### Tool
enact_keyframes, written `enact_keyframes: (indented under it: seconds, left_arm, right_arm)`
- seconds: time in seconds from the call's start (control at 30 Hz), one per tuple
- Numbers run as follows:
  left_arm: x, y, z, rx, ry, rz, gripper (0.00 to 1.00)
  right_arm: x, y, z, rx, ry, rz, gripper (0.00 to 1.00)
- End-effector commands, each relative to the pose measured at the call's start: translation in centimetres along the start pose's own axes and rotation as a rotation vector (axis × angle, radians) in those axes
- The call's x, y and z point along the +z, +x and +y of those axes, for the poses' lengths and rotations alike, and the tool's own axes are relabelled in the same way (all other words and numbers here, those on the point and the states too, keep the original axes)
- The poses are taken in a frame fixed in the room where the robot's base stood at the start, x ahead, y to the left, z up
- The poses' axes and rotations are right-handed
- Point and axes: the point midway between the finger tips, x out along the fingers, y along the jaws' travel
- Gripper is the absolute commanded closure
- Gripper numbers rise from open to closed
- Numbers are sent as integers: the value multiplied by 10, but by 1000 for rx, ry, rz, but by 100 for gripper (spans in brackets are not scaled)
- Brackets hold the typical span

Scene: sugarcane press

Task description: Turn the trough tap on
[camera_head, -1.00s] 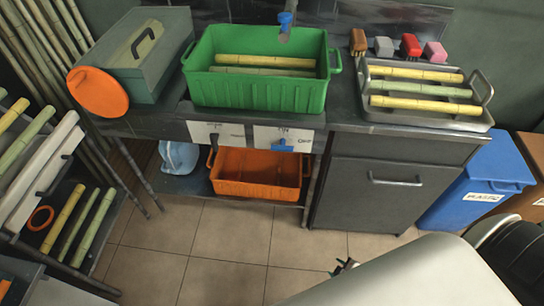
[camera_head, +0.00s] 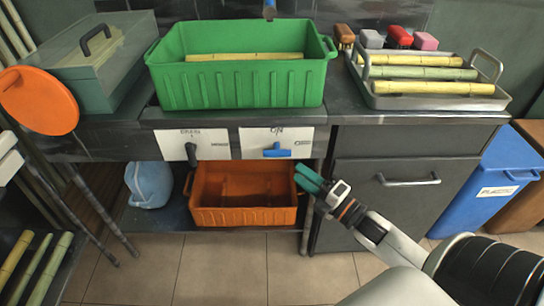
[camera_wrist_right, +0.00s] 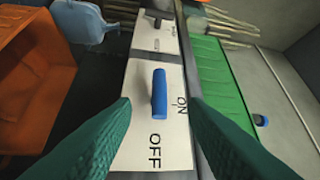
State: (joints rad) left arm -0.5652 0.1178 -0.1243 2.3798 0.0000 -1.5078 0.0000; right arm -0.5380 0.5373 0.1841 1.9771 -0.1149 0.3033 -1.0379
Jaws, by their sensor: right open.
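The blue tap handle (camera_head: 277,150) sits on a white label plate (camera_head: 254,137) on the counter's front, below the green trough (camera_head: 240,84). In the right wrist view the handle (camera_wrist_right: 159,97) lies along the line toward the word OFF, with ON beside it. My right gripper (camera_head: 309,179), with green fingers, is open in front of the counter, just right of and below the handle. In the right wrist view its fingertips (camera_wrist_right: 158,108) frame the handle on both sides, with no contact visible. My left gripper is not in view.
A black drain lever (camera_head: 191,153) is left of the tap. An orange crate (camera_head: 243,214) and a blue jug (camera_head: 149,185) are on the shelf below. A cabinet (camera_head: 390,200) stands right of my gripper. A metal tray (camera_head: 430,101) with cane pieces is above it.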

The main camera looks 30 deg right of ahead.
Motion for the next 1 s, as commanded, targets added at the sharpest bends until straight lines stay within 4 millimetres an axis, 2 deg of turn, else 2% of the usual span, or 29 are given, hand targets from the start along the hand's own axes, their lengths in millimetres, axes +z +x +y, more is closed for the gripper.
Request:
enact_keyframes:
  seconds: [0.3,0.5,0.7,1.0]
  left_arm:
    - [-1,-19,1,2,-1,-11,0]
    - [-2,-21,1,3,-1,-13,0]
    - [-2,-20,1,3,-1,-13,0]
    - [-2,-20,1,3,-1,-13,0]
  right_arm:
    - [0,62,0,-3,1,1,60]
    - [0,90,1,-1,2,1,60]
    - [0,102,1,2,2,1,60]
    - [0,104,1,3,3,1,60]
